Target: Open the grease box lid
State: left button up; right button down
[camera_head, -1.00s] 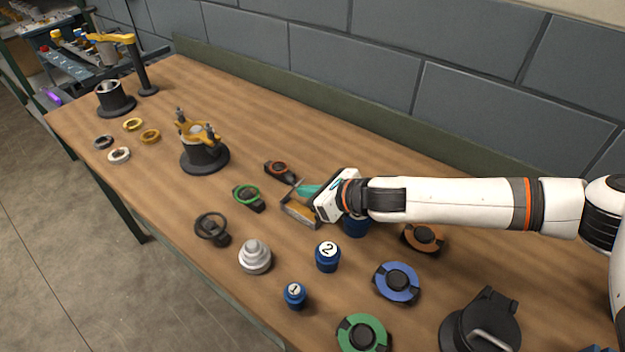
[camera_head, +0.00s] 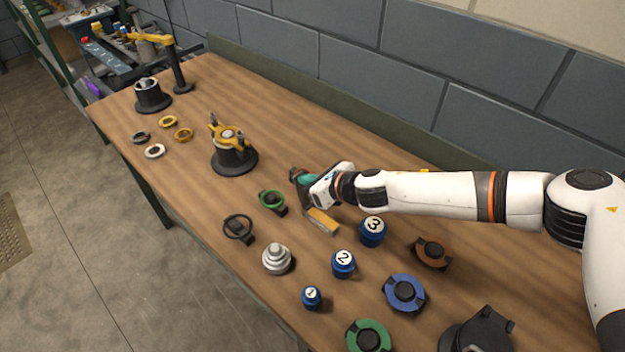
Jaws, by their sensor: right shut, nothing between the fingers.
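A small box with a yellow-orange inside or top (camera_head: 321,221), which looks like the grease box, lies on the bench right below my right gripper. Its far part is hidden by the gripper, and I cannot make out how its lid stands. My right gripper (camera_head: 301,178) is shut and empty, with teal at its fingers, just beyond the box. A dark part beside the fingertips is partly covered. My left gripper is not in view.
Blue numbered jars (camera_head: 343,263) stand in front of the box. A green ring part (camera_head: 271,200), a stepped silver part (camera_head: 277,259) and a yellow-topped fixture (camera_head: 231,150) are to the left. A black lidded pot (camera_head: 482,332) is at the bottom right. The back strip of the bench is clear.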

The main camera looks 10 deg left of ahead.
jog(key=shift+a, duration=0.15)
dwell(0.5)
jog(key=v, duration=1.2)
jog(key=shift+b, duration=0.45)
